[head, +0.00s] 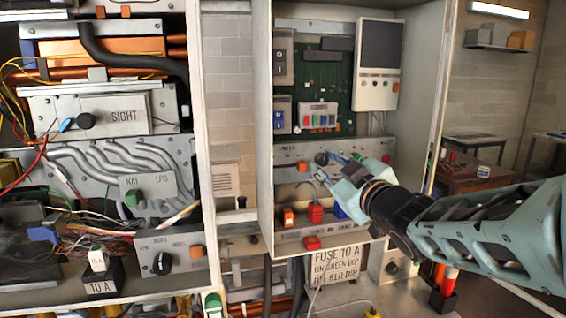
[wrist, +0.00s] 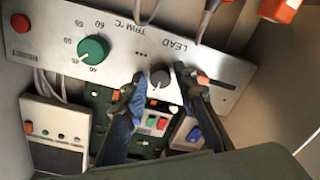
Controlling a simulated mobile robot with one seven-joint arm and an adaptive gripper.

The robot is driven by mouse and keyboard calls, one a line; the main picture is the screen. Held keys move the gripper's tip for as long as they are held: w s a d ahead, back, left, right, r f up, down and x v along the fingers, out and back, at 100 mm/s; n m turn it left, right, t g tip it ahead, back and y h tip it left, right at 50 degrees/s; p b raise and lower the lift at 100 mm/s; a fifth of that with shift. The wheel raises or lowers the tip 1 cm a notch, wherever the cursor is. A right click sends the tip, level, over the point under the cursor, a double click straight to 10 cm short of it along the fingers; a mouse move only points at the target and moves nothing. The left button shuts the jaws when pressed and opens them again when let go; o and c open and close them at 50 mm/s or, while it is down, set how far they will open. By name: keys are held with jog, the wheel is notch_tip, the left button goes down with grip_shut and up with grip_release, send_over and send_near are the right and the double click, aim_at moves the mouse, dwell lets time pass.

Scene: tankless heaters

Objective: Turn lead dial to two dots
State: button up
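The lead dial is a small dark round knob (wrist: 160,77) on a grey panel marked LEAD, and it shows upside down in the wrist view. Three dots are printed beside it. A small pale mark shows at its lower edge, but I cannot read its setting. In the head view the dark knob (head: 321,158) sits on the panel strip inside the middle cabinet. My gripper (wrist: 162,82) is open, with one finger on each side of the knob and visible gaps to it. In the head view my gripper (head: 326,163) reaches in from the right.
A larger green TRIM °C dial (wrist: 93,48) and a red RESET button (wrist: 20,23) share the panel. A slot (wrist: 222,80) lies beside the LEAD label. Coloured switches and a white control box (head: 379,65) are close by. The cabinet's right wall (head: 430,90) stands near my arm.

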grip_shut()
jog(key=shift+m, duration=0.4)
jog(key=m+b, duration=0.1)
jog(key=m, duration=0.3)
jog(key=shift+f+m, duration=0.15)
jog(key=shift+m, duration=0.25)
jog(key=m+b, duration=0.1)
jog(key=m, duration=0.5)
jog(key=shift+t, duration=0.4)
jog(key=shift+m, duration=0.4)
grip_release()
